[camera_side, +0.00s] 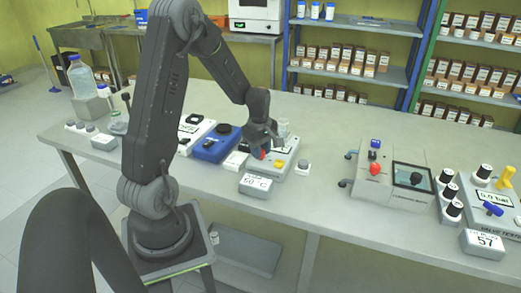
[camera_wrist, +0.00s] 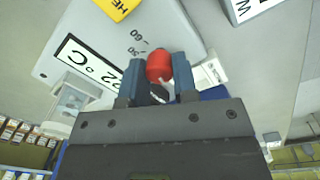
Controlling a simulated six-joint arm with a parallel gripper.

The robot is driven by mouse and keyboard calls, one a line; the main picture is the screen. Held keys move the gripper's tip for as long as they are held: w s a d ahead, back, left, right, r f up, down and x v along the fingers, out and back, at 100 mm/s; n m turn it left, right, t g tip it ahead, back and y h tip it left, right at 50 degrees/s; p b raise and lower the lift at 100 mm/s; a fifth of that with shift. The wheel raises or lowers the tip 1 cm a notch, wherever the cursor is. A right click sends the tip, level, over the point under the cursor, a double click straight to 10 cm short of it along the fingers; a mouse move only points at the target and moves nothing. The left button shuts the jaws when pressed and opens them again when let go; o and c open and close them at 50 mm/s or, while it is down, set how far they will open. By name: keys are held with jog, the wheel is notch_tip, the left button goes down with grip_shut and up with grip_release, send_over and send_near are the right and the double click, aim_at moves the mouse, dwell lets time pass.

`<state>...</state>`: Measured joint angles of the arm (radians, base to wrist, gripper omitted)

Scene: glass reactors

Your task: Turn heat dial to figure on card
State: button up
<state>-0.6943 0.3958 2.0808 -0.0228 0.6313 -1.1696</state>
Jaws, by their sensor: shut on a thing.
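The red heat dial (camera_wrist: 158,65) sits on the face of a pale grey heater unit (camera_wrist: 90,27), between the two blue fingers of my gripper (camera_wrist: 159,78). My gripper is shut on the dial, with a finger at each side. Scale marks, including a 60, are printed beside it. A display (camera_wrist: 88,62) on the unit reads about 22 °C, partly cut off. In the side view my gripper (camera_side: 264,145) reaches down onto the heater unit (camera_side: 284,158), and a bit of red dial (camera_side: 260,154) shows. A white card (camera_side: 256,184) in front reads 60 C or 50 C; its first digit is unclear.
A yellow switch (camera_side: 279,163) sits on the unit near the dial. Bare bench lies between these and another machine (camera_side: 391,172) farther right.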

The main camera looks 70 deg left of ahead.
jog(key=c, duration=0.3)
jog(key=shift+c, duration=0.2)
jog(key=shift+m, duration=0.5)
jog(key=m, duration=0.4)
jog(key=shift+m, duration=0.4)
jog(key=m, duration=1.2)
jog(key=shift+w+m+h, duration=0.1)
jog(key=shift+m+h, duration=0.2)
jog(key=m, duration=0.5)
jog(key=shift+m, duration=0.3)
